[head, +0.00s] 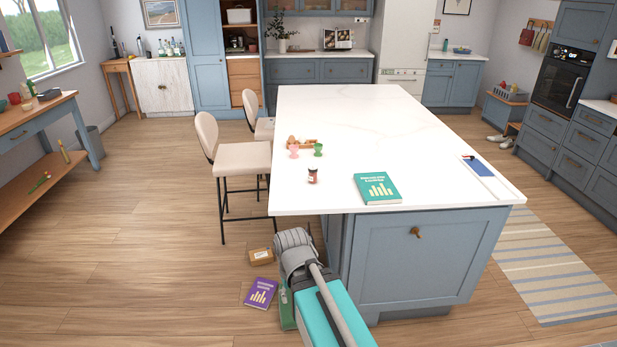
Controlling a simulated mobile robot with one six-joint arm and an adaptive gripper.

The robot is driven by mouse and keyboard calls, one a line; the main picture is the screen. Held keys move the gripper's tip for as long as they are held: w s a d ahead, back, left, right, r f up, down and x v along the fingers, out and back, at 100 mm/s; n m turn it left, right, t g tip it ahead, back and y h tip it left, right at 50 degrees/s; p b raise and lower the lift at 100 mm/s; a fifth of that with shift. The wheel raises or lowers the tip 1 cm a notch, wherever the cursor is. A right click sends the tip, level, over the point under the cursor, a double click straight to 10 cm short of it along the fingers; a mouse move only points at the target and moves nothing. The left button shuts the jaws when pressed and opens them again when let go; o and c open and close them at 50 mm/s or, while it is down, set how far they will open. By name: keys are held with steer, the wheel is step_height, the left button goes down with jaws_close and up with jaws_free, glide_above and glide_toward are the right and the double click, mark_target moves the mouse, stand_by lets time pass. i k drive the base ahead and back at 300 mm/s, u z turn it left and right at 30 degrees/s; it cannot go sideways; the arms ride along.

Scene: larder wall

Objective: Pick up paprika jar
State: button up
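A small jar with a dark red-brown body, a pale label and a dark lid, likely the paprika jar (313,176), stands upright on the white island top (345,125), near its left edge. My arm shows low in the middle of the head view, in front of the island's left front corner and below the jar. My gripper's fingers do not show. Nothing covers the jar.
Behind the jar are a pink egg cup (294,151), a green egg cup (318,150) and an egg tray (301,143). A green book (377,188) lies to its right. Stools (240,158) stand left. A box (260,257) and purple book (261,293) lie on the floor.

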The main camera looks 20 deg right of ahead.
mark_target(312, 170)
steer(key=z, duration=0.1)
steer(key=i, duration=1)
steer(key=u, duration=0.1)
